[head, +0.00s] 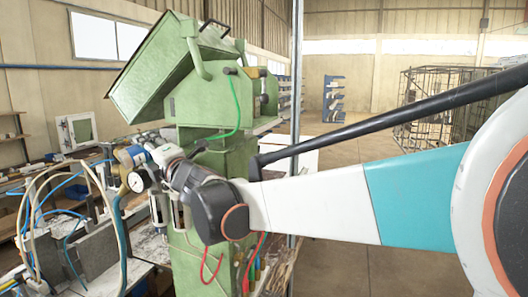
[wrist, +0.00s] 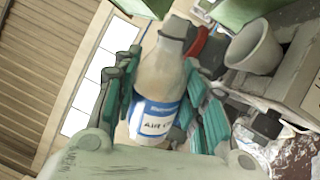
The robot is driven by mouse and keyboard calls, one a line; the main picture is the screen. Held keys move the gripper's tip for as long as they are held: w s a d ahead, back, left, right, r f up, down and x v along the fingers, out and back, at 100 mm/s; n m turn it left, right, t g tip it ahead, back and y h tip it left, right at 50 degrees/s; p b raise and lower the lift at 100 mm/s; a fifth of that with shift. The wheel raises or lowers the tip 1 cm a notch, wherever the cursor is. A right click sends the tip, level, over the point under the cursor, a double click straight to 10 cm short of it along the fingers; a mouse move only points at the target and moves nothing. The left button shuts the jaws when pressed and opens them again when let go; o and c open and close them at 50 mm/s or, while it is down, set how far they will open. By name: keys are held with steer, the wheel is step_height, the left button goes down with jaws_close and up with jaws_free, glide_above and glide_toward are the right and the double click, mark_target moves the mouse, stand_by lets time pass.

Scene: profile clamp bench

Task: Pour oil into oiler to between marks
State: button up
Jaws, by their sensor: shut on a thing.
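In the wrist view a pale bottle (wrist: 158,85) with a blue and white label, partly readable as "AIR", stands between the fingers of my gripper (wrist: 160,75). My gripper is shut on it; its neck points away from my wrist. In the head view my gripper (head: 150,152) is left of the green machine, with the bottle's blue and white label (head: 131,155) at its end, tilted. Just below is an air-line unit with a round white gauge (head: 140,180). I cannot pick out the oiler's bowl, its marks or any oil level for sure.
A white cup (wrist: 255,47) and a red part (wrist: 210,45) lie beyond the bottle in the wrist view. The green machine (head: 212,95) stands close beside my arm. Looped hoses (head: 38,205) and a grey block (head: 90,248) crowd the bench at left.

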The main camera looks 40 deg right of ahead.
steer(key=shift+s+r, duration=0.15)
steer(key=shift+s, duration=0.3)
steer(key=shift+w, duration=0.25)
steer(key=shift+s+d+r+n+p, duration=0.1)
steer(key=shift+s+r+n+p, duration=0.15)
steer(key=shift+r+n+p, duration=0.25)
steer(key=shift+w+f, duration=0.2)
steer(key=shift+w, duration=0.1)
steer(key=shift+w+f+n+y+b, duration=0.1)
steer(key=shift+f+n+y+b, duration=0.1)
steer(key=shift+n+y+b, duration=0.15)
steer(key=shift+s+d+r, duration=0.1)
steer(key=shift+s+r, duration=0.1)
steer(key=shift+s, duration=0.2)
steer(key=shift+w+f, duration=0.1)
steer(key=shift+w, duration=0.15)
steer(key=shift+s, duration=0.1)
